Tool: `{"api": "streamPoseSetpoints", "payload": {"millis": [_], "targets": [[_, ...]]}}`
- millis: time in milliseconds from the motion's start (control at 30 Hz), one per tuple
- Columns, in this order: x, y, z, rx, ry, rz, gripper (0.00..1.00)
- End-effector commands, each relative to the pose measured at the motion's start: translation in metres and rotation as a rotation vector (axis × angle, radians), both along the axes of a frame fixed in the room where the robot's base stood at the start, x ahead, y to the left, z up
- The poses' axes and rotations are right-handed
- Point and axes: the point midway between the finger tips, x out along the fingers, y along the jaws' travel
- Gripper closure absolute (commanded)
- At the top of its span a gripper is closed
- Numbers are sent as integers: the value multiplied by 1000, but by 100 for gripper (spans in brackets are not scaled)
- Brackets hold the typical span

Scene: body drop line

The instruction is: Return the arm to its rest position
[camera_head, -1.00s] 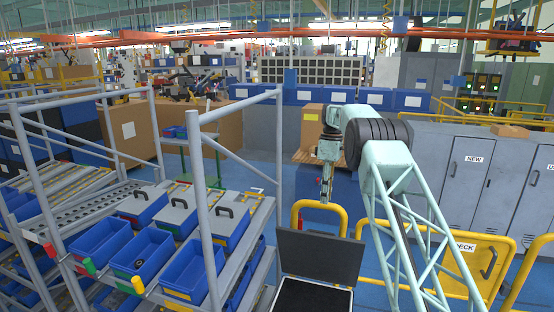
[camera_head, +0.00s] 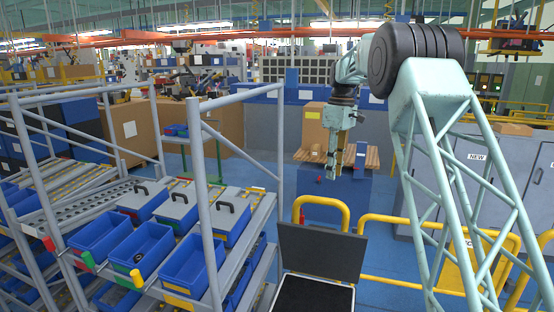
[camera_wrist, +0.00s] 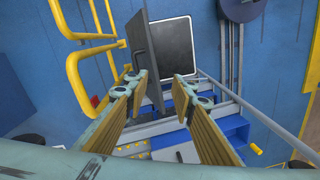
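My gripper (camera_head: 334,168) hangs pointing down from my raised arm, in front of a cardboard box and pallet in the head view. In the wrist view my gripper (camera_wrist: 160,80) shows two fingers well apart with nothing between them, so it is open and empty. The gripper is high above the floor, clear of the rack and of the open black case (camera_head: 318,262) below it. The case also shows beyond the fingertips in the wrist view (camera_wrist: 172,48).
A grey rack (camera_head: 205,215) with blue bins (camera_head: 190,262) and lidded boxes stands at left. Yellow rails (camera_head: 322,201) run near the case. Grey cabinets (camera_head: 478,195) stand at right, partly behind my arm. A wooden pallet (camera_head: 370,158) lies behind my gripper.

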Motion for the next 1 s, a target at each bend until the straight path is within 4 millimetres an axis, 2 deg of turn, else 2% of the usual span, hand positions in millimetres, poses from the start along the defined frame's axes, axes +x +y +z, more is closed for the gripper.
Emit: {"api": "streamPoseSetpoints", "payload": {"millis": [500, 1000], "targets": [[-68, 1, 49, -11, -46, -121, 76], [-144, 1, 82, -15, -92, -238, 76]]}}
